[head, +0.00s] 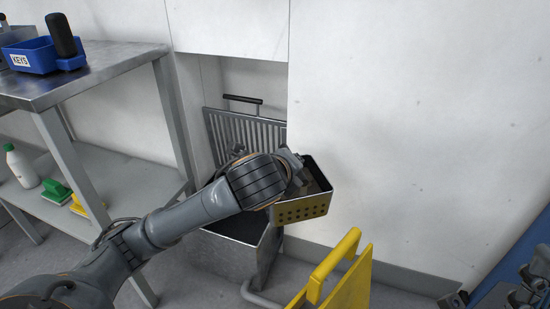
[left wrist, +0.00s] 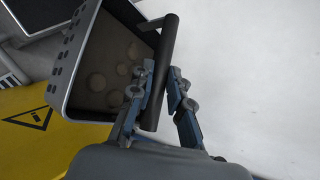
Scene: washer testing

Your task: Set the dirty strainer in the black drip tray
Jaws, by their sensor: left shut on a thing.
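The strainer (head: 303,209) is a metal box with a perforated, brownish side and a dark bar handle (left wrist: 161,75). In the left wrist view the strainer's box (left wrist: 84,60) has brown, round-spotted staining inside. My left gripper (head: 300,172) is shut on the handle and holds the strainer in the air, in front of the white wall. The gripper fingers also show in the left wrist view (left wrist: 163,95). Below my left arm is an open grey metal container (head: 262,262) with a dark inside; I cannot tell whether it is the black drip tray.
A yellow warning sign (head: 350,280) stands below and right of the strainer. A slatted metal panel (head: 222,128) with a black handle is in the wall recess. A steel table (head: 105,68) at left carries a blue KEYS bin (head: 30,55); brushes and a bottle are underneath.

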